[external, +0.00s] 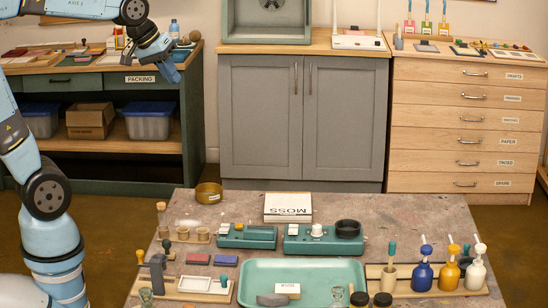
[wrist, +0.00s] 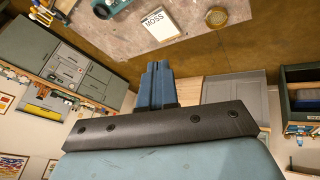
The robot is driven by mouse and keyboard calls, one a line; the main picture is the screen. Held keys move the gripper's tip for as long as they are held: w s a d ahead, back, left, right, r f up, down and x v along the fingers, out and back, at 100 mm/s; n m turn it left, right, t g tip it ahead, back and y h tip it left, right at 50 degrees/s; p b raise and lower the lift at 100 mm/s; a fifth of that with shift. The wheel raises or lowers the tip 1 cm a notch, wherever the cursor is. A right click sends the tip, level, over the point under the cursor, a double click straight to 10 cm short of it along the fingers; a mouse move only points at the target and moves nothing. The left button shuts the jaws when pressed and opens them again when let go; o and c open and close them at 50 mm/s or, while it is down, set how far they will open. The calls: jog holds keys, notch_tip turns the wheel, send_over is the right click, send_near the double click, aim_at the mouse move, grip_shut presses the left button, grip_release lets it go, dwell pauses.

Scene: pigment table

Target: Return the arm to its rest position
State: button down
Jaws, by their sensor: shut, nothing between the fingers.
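My gripper (external: 168,73) is raised high at the upper left of the external view, well above and behind the pigment table (external: 115,250). In the wrist view its blue fingers (wrist: 157,85) lie side by side, shut and empty. My arm folds up along the left edge of the external view, and part of its upper length is cut off by the frame. The table's far edge, the white MOSS box (wrist: 158,21) and a round brass tin (wrist: 216,17) show at the top of the wrist view. Nothing touches my gripper.
The table carries a teal tray (external: 251,273), teal devices (external: 247,237), pump bottles (external: 422,276) and jars. Behind it stand a green packing bench (external: 190,110) at left, a grey cabinet (external: 260,120) and a wooden drawer unit (external: 430,130). Open floor lies between table and furniture.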

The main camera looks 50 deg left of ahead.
jog(key=s+a+f+m+y, duration=0.1)
jog(key=s+a+f+m, duration=0.1)
jog(key=s, duration=0.5)
jog(key=s+a+f+m, duration=0.2)
jog(key=s+a, duration=0.2)
jog(key=s, duration=0.2)
jog(key=shift+s+a+f+y, duration=0.15)
jog(key=shift+s+f+y, duration=0.2)
jog(key=shift+s+y, duration=0.05)
dwell(1.1)
